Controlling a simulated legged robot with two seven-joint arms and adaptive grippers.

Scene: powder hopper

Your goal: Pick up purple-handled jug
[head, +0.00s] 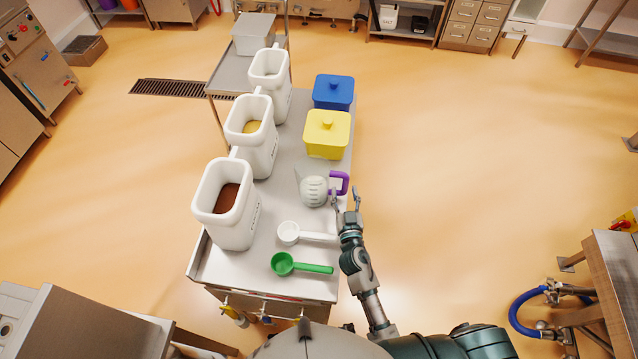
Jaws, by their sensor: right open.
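The jug (313,191) is a pale grey-white vessel on the steel table, with a purple handle (343,180) on its right side. My right gripper (347,196) is open, just in front of the handle, with its fingers pointing away from me. One finger is close to the handle's near end and the other is to its right. I cannot tell whether a finger touches the handle. My left gripper is not in view.
Three white hoppers (232,232) line the table's left side, some with powder inside. A yellow box (327,135) and a blue box (333,93) stand beyond the jug. A white scoop (289,233) and a green scoop (283,264) lie nearer.

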